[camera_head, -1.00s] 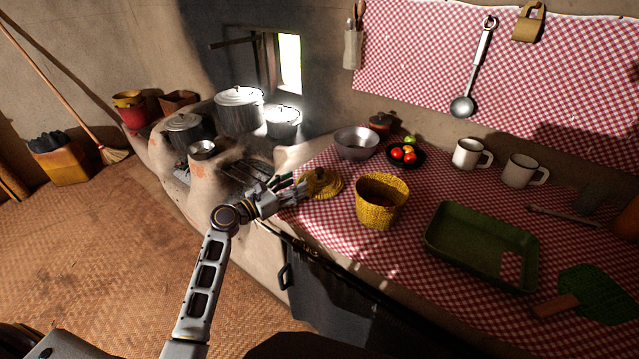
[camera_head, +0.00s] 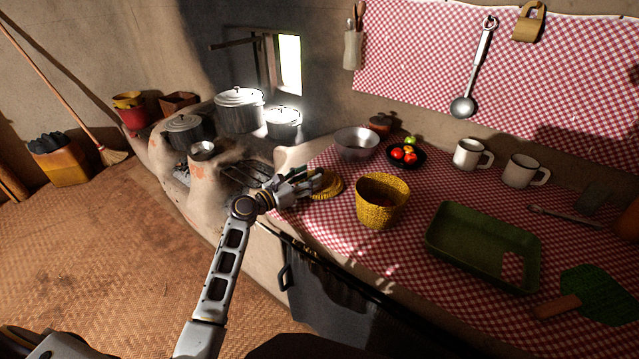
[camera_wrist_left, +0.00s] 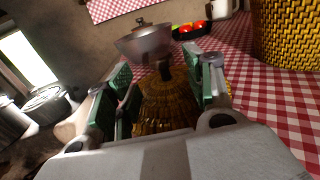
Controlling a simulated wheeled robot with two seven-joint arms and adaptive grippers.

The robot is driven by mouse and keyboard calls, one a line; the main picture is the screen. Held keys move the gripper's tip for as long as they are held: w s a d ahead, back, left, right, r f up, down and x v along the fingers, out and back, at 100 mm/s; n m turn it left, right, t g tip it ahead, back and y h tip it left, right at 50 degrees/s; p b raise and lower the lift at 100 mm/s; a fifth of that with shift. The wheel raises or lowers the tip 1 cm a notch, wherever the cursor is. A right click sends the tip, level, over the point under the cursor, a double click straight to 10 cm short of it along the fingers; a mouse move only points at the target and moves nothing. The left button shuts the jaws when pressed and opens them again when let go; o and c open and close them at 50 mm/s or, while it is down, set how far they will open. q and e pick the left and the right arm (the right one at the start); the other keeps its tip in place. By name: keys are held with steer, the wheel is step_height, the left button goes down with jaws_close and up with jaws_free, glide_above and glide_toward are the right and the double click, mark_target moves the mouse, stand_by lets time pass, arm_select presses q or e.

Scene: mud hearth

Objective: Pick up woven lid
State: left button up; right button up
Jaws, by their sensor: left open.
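The yellow woven lid (camera_head: 332,186) lies on the red checked cloth at the left end of the counter, partly hidden by my gripper. It also shows in the left wrist view (camera_wrist_left: 165,108), with its dark knob between my fingers. My left gripper (camera_head: 312,177) is open, its green-padded fingers (camera_wrist_left: 160,82) on either side of the knob. I cannot tell whether the pads touch it. The yellow woven basket (camera_head: 381,212) stands open just right of the lid. My right gripper is not in view.
A metal bowl (camera_head: 356,144) and a dark bowl of tomatoes (camera_head: 418,163) stand behind the lid. A green tray (camera_head: 458,254) is to the right of the basket. Pots stand on the hearth (camera_head: 207,192) at the left. Two white mugs (camera_head: 468,154) are at the back.

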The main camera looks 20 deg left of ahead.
mark_target(320, 169)
arm_select(q)
steer(key=shift+w+d, duration=0.3)
steer(key=shift+w, duration=0.1)
steer(key=shift+w+d+r, duration=0.1)
steer(key=shift+w+d, duration=0.15)
steer(key=shift+w, duration=0.05)
steer(key=shift+b+x, duration=0.5)
steer(key=shift+x, duration=0.95)
steer(key=shift+w+d, duration=0.15)
steer(key=shift+w, duration=0.05)
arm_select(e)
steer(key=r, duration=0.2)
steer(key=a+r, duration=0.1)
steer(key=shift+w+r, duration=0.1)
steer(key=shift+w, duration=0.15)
arm_select(q)
steer(key=c, duration=1.1)
